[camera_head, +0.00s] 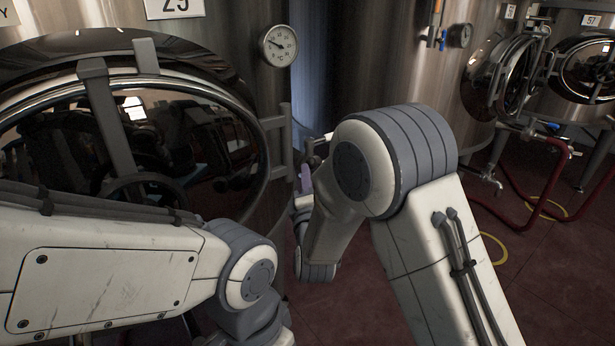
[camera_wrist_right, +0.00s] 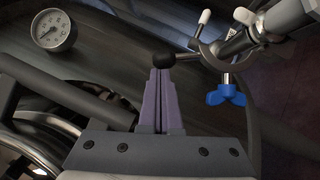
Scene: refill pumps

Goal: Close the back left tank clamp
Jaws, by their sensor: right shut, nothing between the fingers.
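My right gripper (camera_wrist_right: 160,72) is shut and empty, its purple fingers pressed together. In the head view, it shows only as a small purple patch (camera_head: 305,178) beside the near tank, mostly hidden by my right arm. In the right wrist view, a black ball knob (camera_wrist_right: 179,67) on a thin lever is right at the fingertips; I cannot tell if they touch. The lever leads to metal pipe fittings (camera_wrist_right: 248,40) with a blue wing handle (camera_wrist_right: 226,90). I cannot make out whether the clamp is open or closed. My left gripper is out of sight below the left arm.
The near steel tank (camera_head: 230,30) has a round door (camera_head: 150,150) and a gauge (camera_head: 278,46), also seen in the right wrist view (camera_wrist_right: 53,30). More tanks (camera_head: 590,65) and red hoses (camera_head: 550,165) stand at the right. Dark red floor (camera_head: 550,290) is open at lower right.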

